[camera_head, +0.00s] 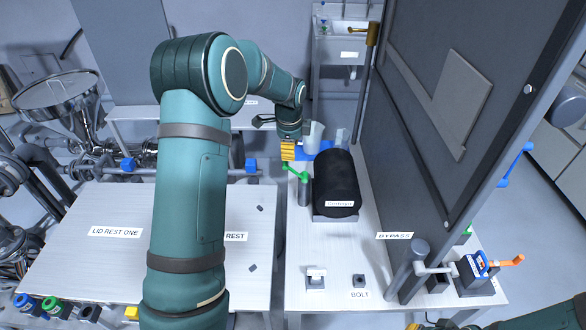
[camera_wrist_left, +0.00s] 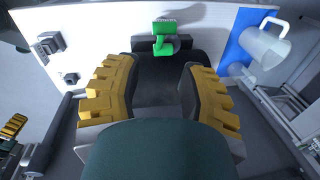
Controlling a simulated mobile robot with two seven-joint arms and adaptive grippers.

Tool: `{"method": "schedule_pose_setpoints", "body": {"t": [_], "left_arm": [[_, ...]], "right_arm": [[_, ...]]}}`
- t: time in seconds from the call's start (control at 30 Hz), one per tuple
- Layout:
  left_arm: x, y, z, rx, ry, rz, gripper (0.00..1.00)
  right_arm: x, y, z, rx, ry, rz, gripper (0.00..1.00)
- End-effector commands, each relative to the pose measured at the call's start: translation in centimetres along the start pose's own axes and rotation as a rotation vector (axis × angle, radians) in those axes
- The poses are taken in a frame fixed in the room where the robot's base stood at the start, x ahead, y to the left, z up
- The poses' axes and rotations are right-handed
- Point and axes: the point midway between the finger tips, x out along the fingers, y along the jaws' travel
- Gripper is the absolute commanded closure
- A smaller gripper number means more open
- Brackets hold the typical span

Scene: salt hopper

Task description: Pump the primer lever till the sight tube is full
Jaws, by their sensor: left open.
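A green lever (camera_head: 294,171) stands on a grey post at the left side of a black, covered cylinder (camera_head: 337,180). No label marks it as the primer lever. My left gripper (camera_head: 288,150) is open and empty, just behind and above the green lever. In the left wrist view the green lever (camera_wrist_left: 164,38) lies ahead, beyond the gap between the yellow fingers (camera_wrist_left: 160,80), and no finger touches it there. I cannot pick out the sight tube. Yellow fingers of my right gripper (camera_wrist_left: 14,127) seem to show at the wrist view's left edge.
A clear jug (camera_head: 314,138) stands on a blue mat (camera_head: 326,153) behind the cylinder. A tall dark panel (camera_head: 425,110) rises at the right. A bypass post (camera_head: 407,270) and orange-handled valve (camera_head: 505,262) stand front right. The lid-rest table (camera_head: 90,265) is left.

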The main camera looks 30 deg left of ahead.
Motion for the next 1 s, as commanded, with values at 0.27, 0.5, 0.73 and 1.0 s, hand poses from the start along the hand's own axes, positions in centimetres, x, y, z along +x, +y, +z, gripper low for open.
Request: {"method": "schedule_pose_setpoints", "body": {"t": [0.27, 0.5, 0.73, 1.0], "left_arm": [[5.7, 0.1, 0.1, -0.001, -0.002, 0.005, 0.59], [9.3, 0.1, 0.0, 0.0, -0.002, 0.002, 0.59], [10.6, 0.0, 0.0, -0.001, -0.001, 0.001, 0.59], [10.7, 0.0, 0.0, -0.001, -0.001, 0.0, 0.56]], "right_arm": [[-0.1, -0.1, -0.1, 0.0, 0.001, 0.0, 1.0], [-0.2, -0.1, -0.1, 0.0, 0.001, 0.0, 1.0], [-0.3, -0.1, -0.1, 0.0, 0.001, -0.001, 1.0], [-0.3, -0.1, -0.1, 0.0, 0.001, -0.001, 1.0]]}}
